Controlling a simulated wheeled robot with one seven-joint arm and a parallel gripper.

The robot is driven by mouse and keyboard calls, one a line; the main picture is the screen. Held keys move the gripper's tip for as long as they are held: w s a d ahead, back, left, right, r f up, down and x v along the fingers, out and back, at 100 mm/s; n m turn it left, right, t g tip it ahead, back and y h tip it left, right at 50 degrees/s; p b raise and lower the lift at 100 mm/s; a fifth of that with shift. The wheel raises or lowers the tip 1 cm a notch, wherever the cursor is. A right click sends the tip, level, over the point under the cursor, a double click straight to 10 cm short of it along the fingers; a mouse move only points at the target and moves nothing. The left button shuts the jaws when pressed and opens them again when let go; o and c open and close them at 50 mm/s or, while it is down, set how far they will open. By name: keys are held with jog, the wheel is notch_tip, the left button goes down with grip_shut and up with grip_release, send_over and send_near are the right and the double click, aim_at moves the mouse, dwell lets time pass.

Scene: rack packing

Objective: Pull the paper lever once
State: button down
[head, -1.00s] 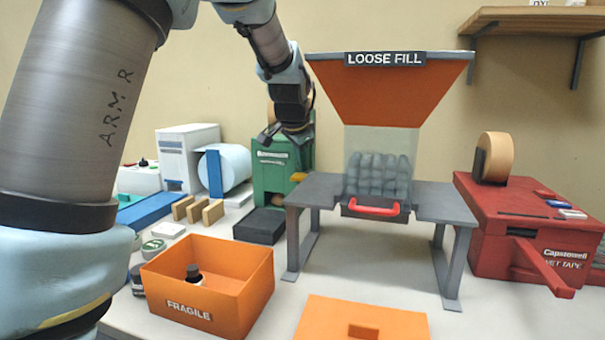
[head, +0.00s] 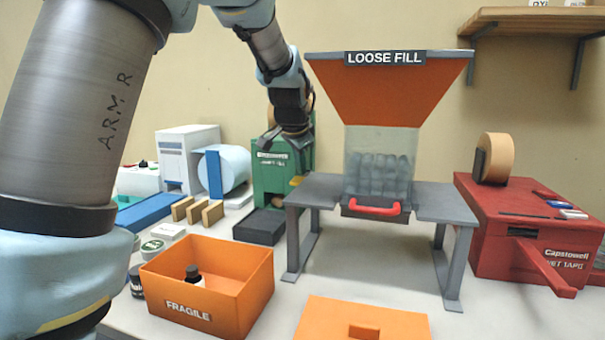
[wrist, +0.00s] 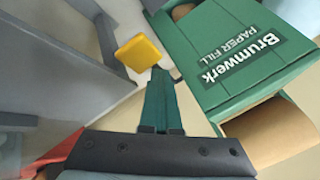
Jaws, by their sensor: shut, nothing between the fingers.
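The green paper-fill machine (head: 268,172) stands at the back, left of the grey stand. Its lever has a yellow handle (head: 296,181) on the machine's right side. The yellow handle also shows in the wrist view (wrist: 140,52), just beyond the fingertips. My gripper (head: 285,143) is above and in front of the machine's top in the head view. In the wrist view my gripper (wrist: 158,78) is shut and holds nothing. Its tips look close to the yellow handle; I cannot tell whether they touch. The lever's arm is mostly hidden.
The grey stand (head: 450,203) under the loose-fill hopper (head: 390,95) is close to the right of the lever.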

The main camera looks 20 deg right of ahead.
jog(key=shift+w+d+r+p, duration=0.15)
jog(key=shift+r+p, duration=0.8)
jog(key=shift+r, duration=0.2)
jog(key=shift+r, duration=0.1)
jog(key=r+p, duration=0.2)
jog(key=r, duration=0.1)
jog(key=r+p, duration=0.1)
jog(key=p, duration=0.1)
jog(key=shift+w+d+r, duration=0.25)
jog(key=shift+w+r, duration=0.1)
dwell(0.4)
